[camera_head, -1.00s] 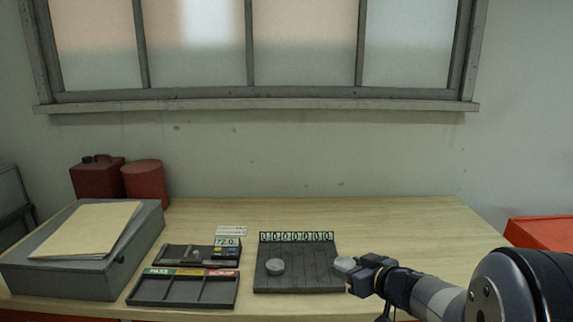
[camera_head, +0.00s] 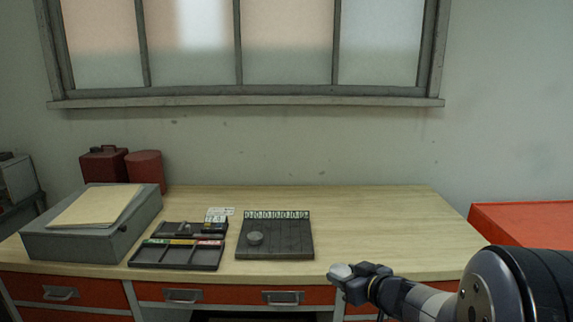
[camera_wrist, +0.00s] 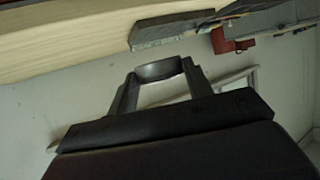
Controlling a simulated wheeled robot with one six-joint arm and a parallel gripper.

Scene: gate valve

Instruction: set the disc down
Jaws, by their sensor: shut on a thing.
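My gripper (camera_head: 352,282) is shut on a grey disc (camera_head: 341,271), in front of the table's front edge at right of centre in the head view. In the wrist view the disc (camera_wrist: 160,69) sits between the two fingertips, seen nearly edge-on, and touches no other thing there. A second grey disc (camera_head: 255,239) lies on the left part of a dark grooved board (camera_head: 285,246) with a row of number tiles along its back. The board is up and left of my gripper, well apart from it.
A dark tray (camera_head: 176,257) with green, yellow and red labels lies left of the board, with a smaller tray behind it. A grey case (camera_head: 75,239) with a folder stands at far left, red cans behind it. The table's right side (camera_head: 390,225) is clear.

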